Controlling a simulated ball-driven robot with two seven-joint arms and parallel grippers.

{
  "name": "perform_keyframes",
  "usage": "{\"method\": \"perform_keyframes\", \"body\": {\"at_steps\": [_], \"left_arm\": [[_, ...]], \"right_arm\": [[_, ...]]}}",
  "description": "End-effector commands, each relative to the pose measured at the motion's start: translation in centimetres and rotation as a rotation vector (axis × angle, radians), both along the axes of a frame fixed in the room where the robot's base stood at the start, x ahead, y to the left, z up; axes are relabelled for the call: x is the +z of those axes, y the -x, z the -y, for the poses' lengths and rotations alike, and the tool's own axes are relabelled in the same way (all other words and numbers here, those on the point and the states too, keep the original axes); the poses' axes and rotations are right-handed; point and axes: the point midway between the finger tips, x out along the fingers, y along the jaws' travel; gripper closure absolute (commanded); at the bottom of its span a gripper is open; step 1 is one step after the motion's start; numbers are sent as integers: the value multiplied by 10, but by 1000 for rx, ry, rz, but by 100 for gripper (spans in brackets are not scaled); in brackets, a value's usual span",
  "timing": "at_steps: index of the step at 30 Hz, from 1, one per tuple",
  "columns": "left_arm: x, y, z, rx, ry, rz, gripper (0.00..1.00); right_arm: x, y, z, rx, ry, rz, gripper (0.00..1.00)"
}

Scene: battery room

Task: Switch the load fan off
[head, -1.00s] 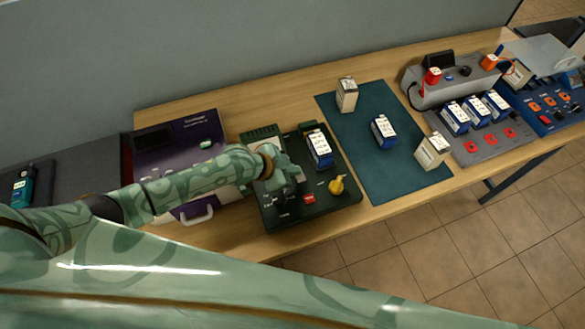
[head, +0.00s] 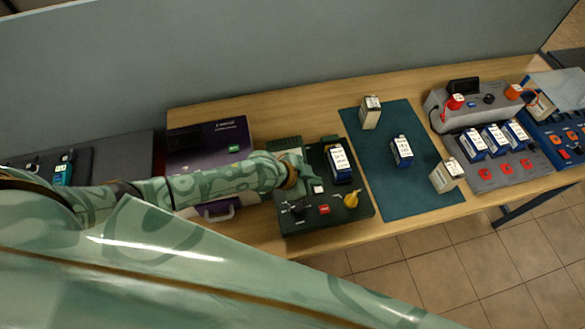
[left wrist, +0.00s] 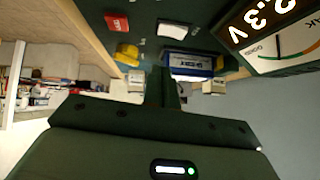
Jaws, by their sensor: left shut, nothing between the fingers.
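A dark green test panel (head: 330,223) stands on the bench and carries a white switch-like part (head: 318,189), a red button (head: 323,209), a yellow knob (head: 351,199) and a blue-and-white battery (head: 340,163). I cannot tell which control belongs to the load fan, and no fan is clearly visible. My left gripper (head: 308,188) is shut and empty, over the panel beside the white part. In the left wrist view the shut fingers (left wrist: 166,92) point toward the panel, with the white part (left wrist: 172,30) beyond them. My right gripper is out of view.
A lit meter (left wrist: 268,30) reads about 2.3 V in the left wrist view. A purple case (head: 208,145) stands left of the panel. A teal mat (head: 385,180) with several batteries lies to the right, then a grey charger (head: 493,180).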

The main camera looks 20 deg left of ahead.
Motion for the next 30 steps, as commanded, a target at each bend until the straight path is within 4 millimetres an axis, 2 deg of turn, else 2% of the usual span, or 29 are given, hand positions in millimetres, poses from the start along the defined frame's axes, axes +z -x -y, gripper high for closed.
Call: {"method": "perform_keyframes", "body": {"at_steps": [1,3,12,17,26,30], "left_arm": [[10,7,-11,0,-5,-1,100],[20,16,-20,0,-5,-1,100],[55,40,-47,0,-3,-1,100],[62,44,-52,2,-2,0,100],[62,44,-53,2,-2,0,100],[59,39,-53,-3,-3,7,100]], "right_arm": [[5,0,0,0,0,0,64],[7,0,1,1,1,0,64],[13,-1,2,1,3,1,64],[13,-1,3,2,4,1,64],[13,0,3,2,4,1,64],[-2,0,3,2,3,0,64]]}}
